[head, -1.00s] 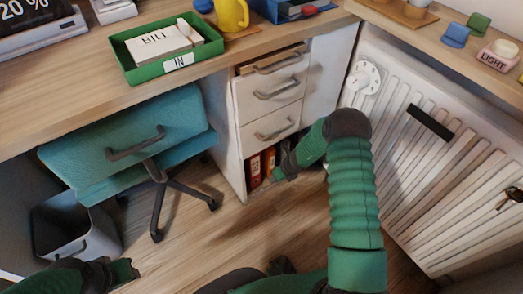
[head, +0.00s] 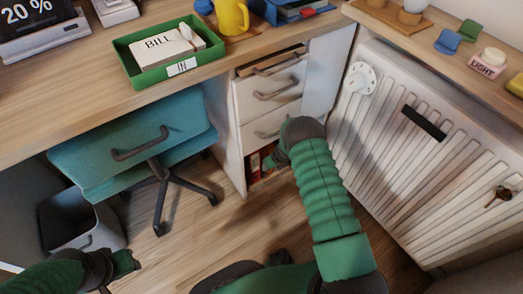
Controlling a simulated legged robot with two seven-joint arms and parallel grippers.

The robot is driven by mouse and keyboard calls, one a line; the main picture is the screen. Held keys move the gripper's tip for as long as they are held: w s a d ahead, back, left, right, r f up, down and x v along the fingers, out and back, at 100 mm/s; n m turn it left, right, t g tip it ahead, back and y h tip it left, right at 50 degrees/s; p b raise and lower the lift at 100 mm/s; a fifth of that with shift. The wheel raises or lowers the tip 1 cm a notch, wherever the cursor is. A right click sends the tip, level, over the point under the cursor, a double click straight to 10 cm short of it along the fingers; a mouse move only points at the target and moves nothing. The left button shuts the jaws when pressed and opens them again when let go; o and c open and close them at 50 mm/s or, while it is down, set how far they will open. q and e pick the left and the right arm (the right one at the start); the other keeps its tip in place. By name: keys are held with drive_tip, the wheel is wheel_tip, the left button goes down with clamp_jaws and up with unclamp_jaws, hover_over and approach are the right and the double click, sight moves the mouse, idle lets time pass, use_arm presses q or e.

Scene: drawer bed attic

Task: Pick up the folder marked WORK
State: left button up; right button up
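Upright folders (head: 254,166) with red and orange spines stand in the open compartment under the drawers, in the head view. No WORK marking is readable on them, and most of the row is hidden behind my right arm. My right gripper (head: 269,163) is at the compartment's opening, in front of the spines. Its fingers are small and partly covered by my arm, so I cannot tell whether they are open or touching a folder. My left gripper (head: 122,268) is at the lower left above the floor, away from the folders. Its finger opening is unclear.
The drawer unit (head: 265,100) has its top drawer slightly open. A teal chair (head: 130,155) and a grey bin (head: 80,222) are at the left. A white radiator (head: 425,150) stands at the right. The desk holds a green tray (head: 155,80). The wooden floor between is clear.

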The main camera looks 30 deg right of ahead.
drive_tip(key=shift+f, duration=0.2)
idle(0.3)
clamp_jaws()
